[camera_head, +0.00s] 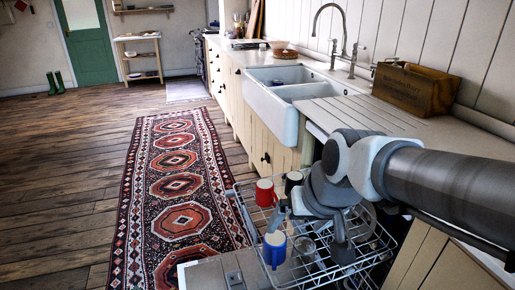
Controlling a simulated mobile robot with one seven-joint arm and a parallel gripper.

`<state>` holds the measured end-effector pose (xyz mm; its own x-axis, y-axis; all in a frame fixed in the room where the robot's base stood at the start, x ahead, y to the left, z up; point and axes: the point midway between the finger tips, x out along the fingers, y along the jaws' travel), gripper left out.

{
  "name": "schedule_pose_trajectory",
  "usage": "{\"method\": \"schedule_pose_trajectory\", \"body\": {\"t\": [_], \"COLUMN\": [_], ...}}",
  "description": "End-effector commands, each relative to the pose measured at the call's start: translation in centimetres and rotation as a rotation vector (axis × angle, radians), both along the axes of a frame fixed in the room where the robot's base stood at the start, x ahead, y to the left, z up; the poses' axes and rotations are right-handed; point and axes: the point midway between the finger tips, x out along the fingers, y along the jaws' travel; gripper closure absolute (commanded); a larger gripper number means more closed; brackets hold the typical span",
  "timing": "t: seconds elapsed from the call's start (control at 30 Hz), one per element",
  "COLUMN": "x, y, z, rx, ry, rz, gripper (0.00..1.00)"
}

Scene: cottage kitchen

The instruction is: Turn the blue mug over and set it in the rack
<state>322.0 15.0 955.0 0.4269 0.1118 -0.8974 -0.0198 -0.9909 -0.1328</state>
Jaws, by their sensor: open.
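The blue mug (274,250) is at the near left corner of the wire dishwasher rack (243,212). Its pale round end faces up; it is too small to tell whether that is the mouth or the base. My arm comes in from the right and hides part of the rack.
A red mug (265,192), a dark mug (293,182) and a clear glass (305,246) stand in the rack. The open dishwasher door (205,272) lies at the near left. The counter (430,130) and a wooden crate (413,88) are behind my arm. The rug (175,190) is clear.

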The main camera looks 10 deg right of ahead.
Motion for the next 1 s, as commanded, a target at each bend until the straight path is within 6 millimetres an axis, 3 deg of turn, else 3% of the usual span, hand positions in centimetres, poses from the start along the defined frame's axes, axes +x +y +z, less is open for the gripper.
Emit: {"method": "schedule_pose_trajectory", "body": {"t": [0.2,0.4,0.83,1.0], "x": [-4.8,-7.2,-7.6,-7.6], "y": [-1.0,-1.4,-1.5,-1.5], "z": [2.1,2.5,2.7,4.0], "rx": [-0.074,-0.125,-0.135,-0.135], "ry": [-0.040,-0.051,-0.051,-0.052], "rz": [0.016,0.017,0.017,0.016], "gripper": [0.00,0.00,0.00,0.00]}}
